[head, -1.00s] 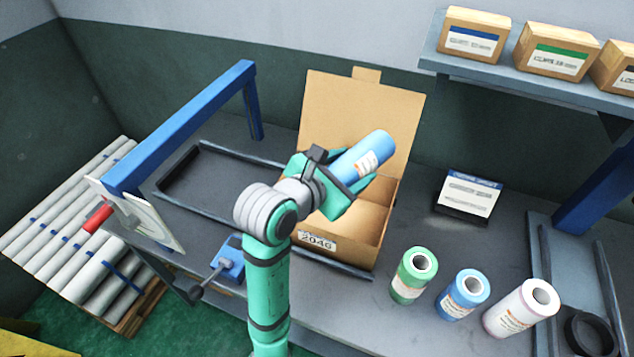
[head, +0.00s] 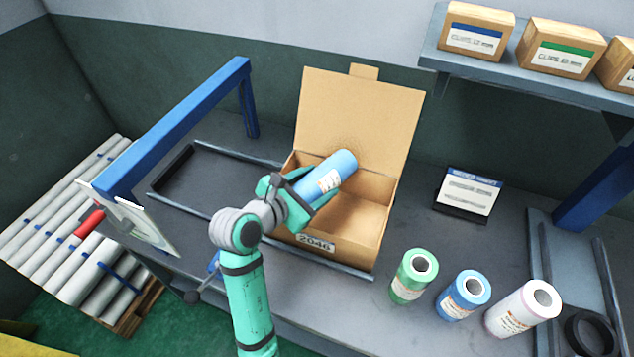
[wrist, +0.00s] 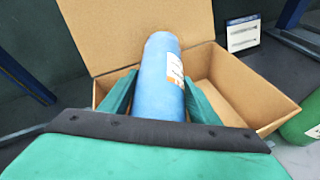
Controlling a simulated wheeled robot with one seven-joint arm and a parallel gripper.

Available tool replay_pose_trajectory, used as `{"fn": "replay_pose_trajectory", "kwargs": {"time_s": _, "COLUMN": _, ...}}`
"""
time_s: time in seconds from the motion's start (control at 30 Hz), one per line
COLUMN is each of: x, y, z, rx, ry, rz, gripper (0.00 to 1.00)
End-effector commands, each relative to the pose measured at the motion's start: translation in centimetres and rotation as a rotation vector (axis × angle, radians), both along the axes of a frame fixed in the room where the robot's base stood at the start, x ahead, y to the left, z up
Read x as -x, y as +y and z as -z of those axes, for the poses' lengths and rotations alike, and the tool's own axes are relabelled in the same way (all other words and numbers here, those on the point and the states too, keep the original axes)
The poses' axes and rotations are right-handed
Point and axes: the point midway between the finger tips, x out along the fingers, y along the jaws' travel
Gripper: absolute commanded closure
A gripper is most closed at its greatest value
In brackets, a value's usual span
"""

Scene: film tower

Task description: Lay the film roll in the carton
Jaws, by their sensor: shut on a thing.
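My gripper (head: 298,191) is shut on a blue film roll (head: 336,171) with a white and orange label. The roll is tilted, its far end pointing up and to the right, and in the head view it overlaps the left part of the open carton (head: 371,235). The brown carton has its lid raised at the back and the number 2046 on its front. In the wrist view the roll (wrist: 160,75) lies between the two green fingers, with the carton (wrist: 252,85) behind and below it. The visible carton floor is bare.
Green (head: 408,282), blue (head: 458,300) and white (head: 515,312) rolls stand right of the carton on the bench. A label stand (head: 468,192) is behind them. A blue frame (head: 175,125) rises at left, and a shelf of boxes (head: 475,38) hangs upper right.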

Motion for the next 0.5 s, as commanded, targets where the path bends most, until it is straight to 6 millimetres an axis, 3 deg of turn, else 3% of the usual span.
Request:
{"fn": "replay_pose_trajectory", "kwargs": {"time_s": 0.37, "x": -0.01, "y": -0.06, "z": 0.23, "rx": -0.001, "ry": -0.004, "rz": 0.001, "gripper": 0.87}}
{"fn": "replay_pose_trajectory", "kwargs": {"time_s": 0.4, "x": -0.01, "y": -0.04, "z": 0.32, "rx": -0.001, "ry": -0.002, "rz": 0.001, "gripper": 0.37}}
{"fn": "replay_pose_trajectory", "kwargs": {"time_s": 0.47, "x": -0.02, "y": -0.04, "z": 0.31, "rx": -0.001, "ry": -0.002, "rz": 0.001, "gripper": 0.25}}
{"fn": "replay_pose_trajectory", "kwargs": {"time_s": 0.5, "x": -0.02, "y": -0.04, "z": 0.31, "rx": -0.001, "ry": -0.002, "rz": 0.001, "gripper": 0.25}}
